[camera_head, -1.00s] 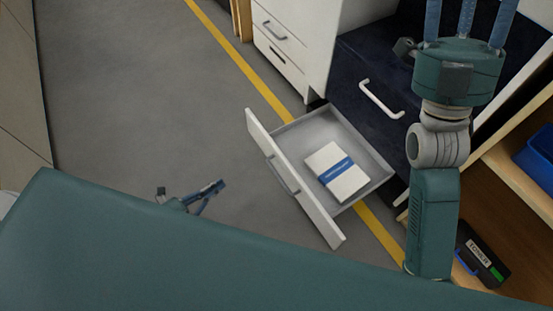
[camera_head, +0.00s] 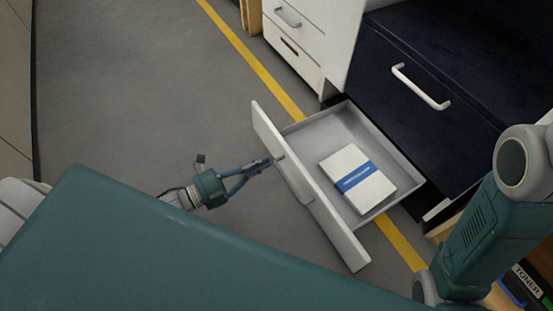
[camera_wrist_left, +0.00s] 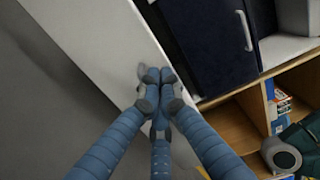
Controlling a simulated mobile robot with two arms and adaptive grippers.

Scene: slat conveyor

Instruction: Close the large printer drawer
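The large printer drawer (camera_head: 310,190) is pulled out at floor level, its white front panel facing left. It holds a white paper pack with a blue band (camera_head: 357,180). My left gripper (camera_head: 268,161) is at the outer face of the drawer front, near its handle (camera_head: 296,180). In the left wrist view its blue fingers (camera_wrist_left: 158,80) come together at the tips, in front of the white drawer panel (camera_wrist_left: 95,45). I see nothing held between them. I cannot tell whether they touch the panel. My right gripper is out of view; only my right arm shows at the right.
A dark blue printer body with a closed drawer and white handle (camera_head: 422,88) stands above the open drawer. White cabinet drawers (camera_head: 291,35) stand behind it. A toner box (camera_head: 530,285) lies at the lower right. The grey floor to the left is clear.

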